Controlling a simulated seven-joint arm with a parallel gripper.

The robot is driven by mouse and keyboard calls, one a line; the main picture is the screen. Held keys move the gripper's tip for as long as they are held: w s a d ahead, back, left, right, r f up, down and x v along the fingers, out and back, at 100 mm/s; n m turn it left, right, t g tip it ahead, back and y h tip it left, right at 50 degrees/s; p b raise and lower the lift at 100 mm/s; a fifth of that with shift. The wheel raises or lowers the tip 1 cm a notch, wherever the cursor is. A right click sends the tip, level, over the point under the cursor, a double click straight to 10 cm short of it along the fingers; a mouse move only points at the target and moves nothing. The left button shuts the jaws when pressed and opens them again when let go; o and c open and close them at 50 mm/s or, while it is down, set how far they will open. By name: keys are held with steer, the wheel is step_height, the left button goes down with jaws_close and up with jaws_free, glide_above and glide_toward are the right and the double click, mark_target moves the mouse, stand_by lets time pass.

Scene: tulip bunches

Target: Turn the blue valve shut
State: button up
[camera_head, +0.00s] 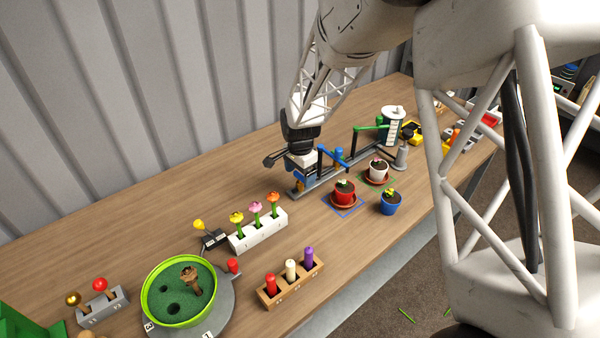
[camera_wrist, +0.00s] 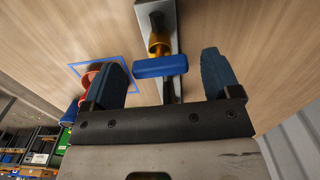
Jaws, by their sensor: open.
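The blue valve handle (camera_wrist: 160,66) is a short flat bar. In the wrist view it lies crosswise on a brass valve body (camera_wrist: 157,43), which sits on a grey rail (camera_wrist: 145,12). My gripper (camera_wrist: 165,74) is open, with one blue finger beyond each end of the handle and visible gaps on both sides. In the head view my gripper (camera_head: 301,177) points down at the near left end of the rail (camera_head: 326,179). There the valve handle cannot be told apart from the blue fingers. A blue pipe (camera_head: 331,157) rises beside the gripper on its right.
A red pot (camera_head: 344,198) on a blue-outlined square, a white pot (camera_head: 378,175) and a blue pot (camera_head: 390,206) stand right of the rail. A green pipe (camera_head: 369,128) and white tank (camera_head: 393,117) stand farther along. A white flower block (camera_head: 258,236) stands in front, left.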

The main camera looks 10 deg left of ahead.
mark_target(300, 174)
steer(key=shift+r, duration=0.1)
steer(key=shift+r, duration=3.8)
steer(key=shift+s+d+r, duration=0.15)
steer(key=shift+d+r, duration=0.2)
steer(key=shift+r, duration=0.05)
steer(key=s+d+r+n+t, duration=0.1)
steer(key=s+d+r+n, duration=0.3)
steer(key=s+d+r, duration=1.15)
steer(key=s+d+n, duration=0.1)
steer(key=s+d, duration=0.2)
steer(key=s, duration=0.4)
steer(key=s+d+n+t, duration=0.1)
steer(key=s+d+n, duration=0.1)
steer(key=s, duration=0.5)
steer(key=s+d+r+n, duration=0.1)
steer(key=s+d, duration=0.4)
steer(key=s, duration=0.2)
steer(key=shift+t, duration=0.3)
